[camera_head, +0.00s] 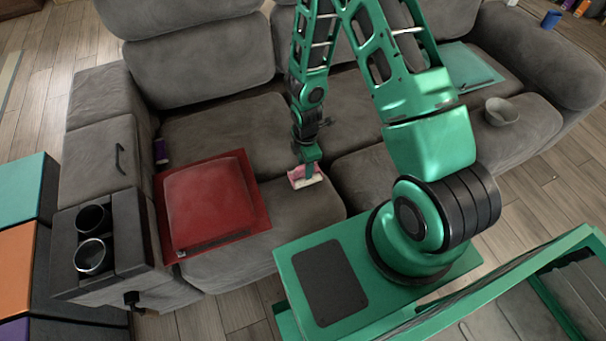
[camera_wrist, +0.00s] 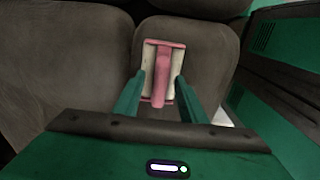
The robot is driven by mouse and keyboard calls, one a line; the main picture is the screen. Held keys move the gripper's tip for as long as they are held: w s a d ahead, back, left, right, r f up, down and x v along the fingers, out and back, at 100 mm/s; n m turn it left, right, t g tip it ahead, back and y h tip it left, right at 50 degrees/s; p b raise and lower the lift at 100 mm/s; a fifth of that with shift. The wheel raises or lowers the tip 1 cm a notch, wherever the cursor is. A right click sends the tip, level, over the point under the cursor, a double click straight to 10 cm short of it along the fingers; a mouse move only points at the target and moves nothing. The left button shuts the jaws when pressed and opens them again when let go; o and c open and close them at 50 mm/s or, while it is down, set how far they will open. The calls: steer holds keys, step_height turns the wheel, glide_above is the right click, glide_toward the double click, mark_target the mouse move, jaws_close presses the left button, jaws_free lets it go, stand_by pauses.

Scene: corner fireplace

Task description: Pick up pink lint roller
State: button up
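The pink lint roller (camera_head: 304,177) lies on the grey sofa's middle seat cushion, with pink and whitish parts showing. In the wrist view the lint roller (camera_wrist: 162,68) is upright in the picture, a pink middle bar between two pale strips. My gripper (camera_head: 308,167) is right at the lint roller, pointing down from above. In the wrist view my gripper (camera_wrist: 160,88) has its two green fingers apart, one on each side of the roller's near part. Whether the fingers touch it I cannot tell.
A red cushion-like item (camera_head: 212,203) lies left of the roller on the sofa (camera_head: 232,125). A grey bowl (camera_head: 501,112) and a teal flat item (camera_head: 466,68) are on the right seats. Cup holders (camera_head: 92,237) are in the left armrest.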

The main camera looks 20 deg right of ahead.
jaws_close()
steer(key=shift+r, duration=0.15)
steer(key=shift+r, duration=0.5)
steer(key=r, duration=0.3)
steer(key=shift+s+a+r, duration=0.1)
steer(key=shift+a+r, duration=0.1)
steer(key=shift+a, duration=0.1)
steer(key=s+a+r, duration=0.5)
steer(key=a+r, duration=0.1)
steer(key=a, duration=0.3)
steer(key=shift+s+a+r, duration=0.2)
steer(key=shift+s+a, duration=0.05)
steer(key=shift+s, duration=0.1)
steer(key=shift+w, duration=0.1)
